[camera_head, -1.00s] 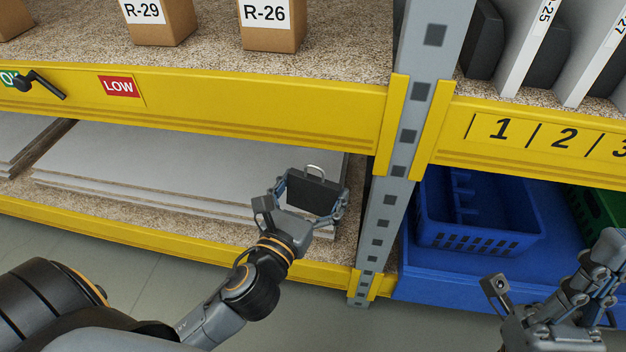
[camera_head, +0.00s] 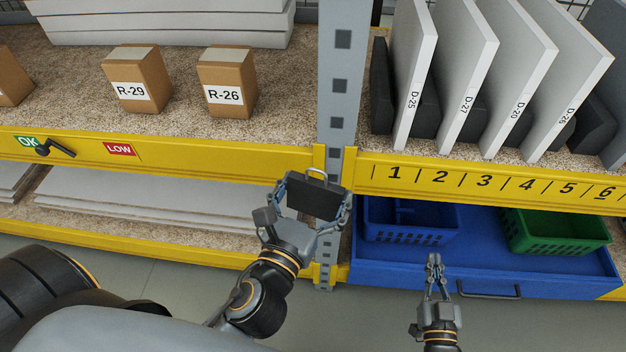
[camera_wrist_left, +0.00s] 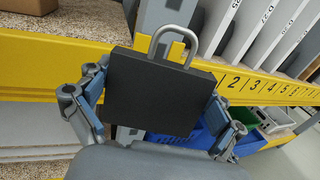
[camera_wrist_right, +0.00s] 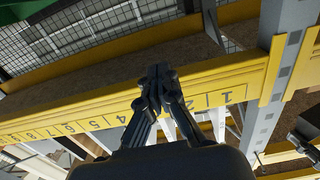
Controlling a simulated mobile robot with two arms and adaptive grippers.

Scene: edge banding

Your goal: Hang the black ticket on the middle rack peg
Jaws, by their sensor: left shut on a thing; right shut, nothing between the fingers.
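The black ticket (camera_head: 314,198) is a flat dark rectangle with a pale metal loop on its top edge. My left gripper (camera_head: 314,205) is shut on it by its sides and holds it upright in front of the grey rack post. The ticket (camera_wrist_left: 155,92) also shows in the left wrist view, its loop at the top. My right gripper (camera_head: 433,265) is shut and empty in front of the blue drawer, right of the ticket; it also shows in the right wrist view (camera_wrist_right: 160,75). I cannot make out the middle rack peg in any view.
The grey post (camera_head: 343,90) stands behind the ticket. Yellow beams (camera_head: 450,180) run along the shelf edges. White panels (camera_head: 465,75) stand upper right; boxes (camera_head: 228,85) stand upper left. A blue drawer (camera_head: 500,270) holds blue (camera_head: 405,220) and green (camera_head: 555,232) baskets.

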